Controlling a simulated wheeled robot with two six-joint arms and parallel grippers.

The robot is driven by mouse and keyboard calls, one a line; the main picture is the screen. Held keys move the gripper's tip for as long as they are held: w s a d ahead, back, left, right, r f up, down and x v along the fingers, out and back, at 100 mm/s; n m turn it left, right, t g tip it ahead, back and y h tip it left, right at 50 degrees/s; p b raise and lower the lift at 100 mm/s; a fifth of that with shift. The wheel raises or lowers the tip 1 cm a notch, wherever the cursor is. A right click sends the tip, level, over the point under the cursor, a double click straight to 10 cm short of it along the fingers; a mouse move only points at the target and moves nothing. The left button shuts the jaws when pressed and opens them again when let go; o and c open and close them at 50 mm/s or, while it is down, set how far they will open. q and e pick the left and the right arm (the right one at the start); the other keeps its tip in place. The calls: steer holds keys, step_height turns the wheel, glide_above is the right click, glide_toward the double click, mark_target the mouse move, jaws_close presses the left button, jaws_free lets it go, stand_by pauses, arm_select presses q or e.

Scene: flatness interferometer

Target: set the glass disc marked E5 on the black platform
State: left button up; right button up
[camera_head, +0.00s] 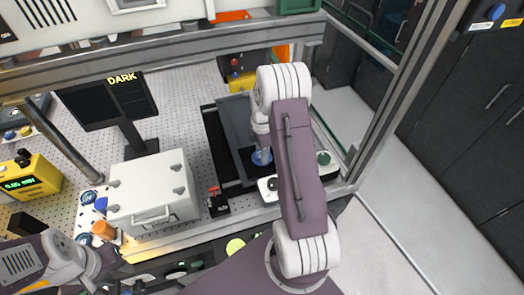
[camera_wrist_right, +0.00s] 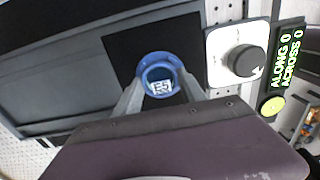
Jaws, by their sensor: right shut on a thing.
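The glass disc marked E5 (camera_wrist_right: 158,68) has a blue rim, and its white E5 label faces the right wrist camera. My right gripper (camera_wrist_right: 160,92) is shut on it, one finger on each side. In the head view the disc (camera_head: 261,157) shows as a small blue ring beside my right arm, which hides most of that gripper. The black platform (camera_wrist_right: 125,48) is a dark square behind and around the disc in the wrist view. I cannot tell whether the disc touches it. My left gripper (camera_head: 112,264) is at the lower left; its fingers are not clear.
A grey slab (camera_wrist_right: 50,85) lies left of the platform. A knob (camera_wrist_right: 243,60) and an ALONG/ACROSS readout (camera_wrist_right: 287,57) stand close on the right. A white case (camera_head: 152,190) and a DARK screen (camera_head: 105,100) are further left. Metal frame bars (camera_head: 160,55) cross above the bench.

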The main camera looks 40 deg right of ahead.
steer(key=shift+f, duration=0.1)
steer(key=o, duration=1.4)
steer(key=shift+s, duration=0.1)
steer(key=shift+r, duration=0.35)
step_height(320, 180, up, 12)
steer(key=b, duration=0.1)
steer(key=s+a+f+m+t, duration=0.1)
steer(key=s+a+f+m, duration=0.2)
steer(key=s+a+m, duration=0.5)
steer(key=s+a+f+m, duration=0.3)
steer(key=s+a+m, duration=0.3)
steer(key=a, duration=0.5)
steer(key=shift+m, duration=0.3)
steer(key=shift+d+f+b, duration=0.2)
steer(key=shift+f+b, duration=1.05)
steer(key=shift+d+f+b, duration=0.2)
steer(key=shift+f+b, duration=1)
